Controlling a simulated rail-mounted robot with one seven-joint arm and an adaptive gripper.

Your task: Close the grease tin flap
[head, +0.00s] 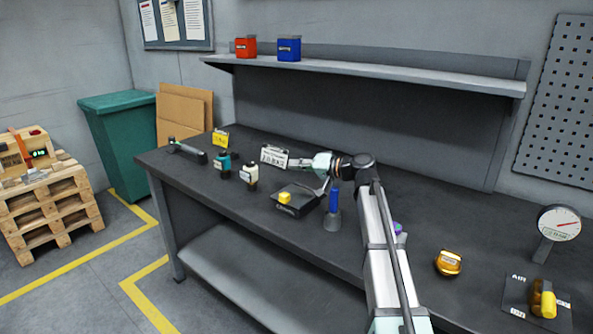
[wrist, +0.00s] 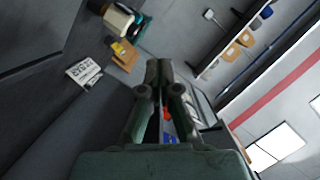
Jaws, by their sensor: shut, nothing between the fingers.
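A round gold-orange tin (head: 448,262), which looks like the grease tin, stands on the right part of the bench. It is too small to tell how its flap stands. My gripper (head: 295,163) is far to the left of it, above the bench, pointing left beside a white sign card. In the wrist view my gripper's fingers (wrist: 164,72) are together and empty. The tin does not show in the wrist view.
A black tray (head: 288,211) with a yellow block and a blue-handled tool (head: 333,205) stand near my gripper. The white card (wrist: 83,72) and yellow sign (wrist: 122,54) show in the wrist view. A gauge (head: 559,222) and yellow valve (head: 543,299) stand right of the tin.

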